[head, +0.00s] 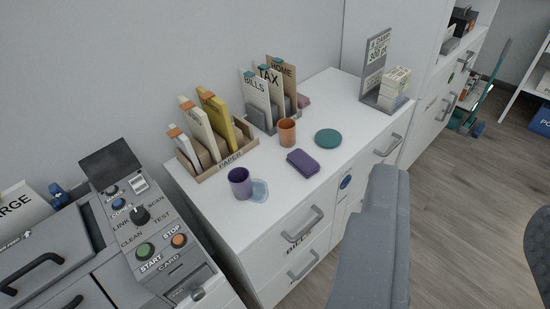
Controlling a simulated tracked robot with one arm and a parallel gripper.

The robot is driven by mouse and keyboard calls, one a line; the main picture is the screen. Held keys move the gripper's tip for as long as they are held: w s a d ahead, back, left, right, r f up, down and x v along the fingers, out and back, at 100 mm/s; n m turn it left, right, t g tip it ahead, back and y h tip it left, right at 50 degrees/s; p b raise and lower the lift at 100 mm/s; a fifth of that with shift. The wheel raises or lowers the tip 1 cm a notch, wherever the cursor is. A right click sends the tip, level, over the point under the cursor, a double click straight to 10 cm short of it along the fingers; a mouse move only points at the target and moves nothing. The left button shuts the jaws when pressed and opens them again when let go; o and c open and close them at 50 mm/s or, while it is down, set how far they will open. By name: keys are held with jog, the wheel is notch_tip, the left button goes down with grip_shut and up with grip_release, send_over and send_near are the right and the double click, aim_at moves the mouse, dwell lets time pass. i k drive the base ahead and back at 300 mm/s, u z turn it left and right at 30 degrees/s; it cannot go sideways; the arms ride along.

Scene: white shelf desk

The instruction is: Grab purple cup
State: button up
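The purple cup (240,183) stands upright on the white desk top (290,190), near its left front part. A pale bluish puddle or clear flat patch (260,190) lies against its right side. My gripper is not visible in the head view, and nothing is seen touching the cup.
An orange cup (287,132), purple case (303,163) and teal disc (328,139) lie to the right. A paper holder (216,163) stands behind the cup. A control panel (146,221) is at left. A grey padded shape (376,245), possibly a chair back, rises in front.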

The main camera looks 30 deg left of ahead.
aim_at(239, 178)
jog(key=u, duration=0.15)
jog(key=i, duration=0.95)
jog(key=u, duration=0.5)
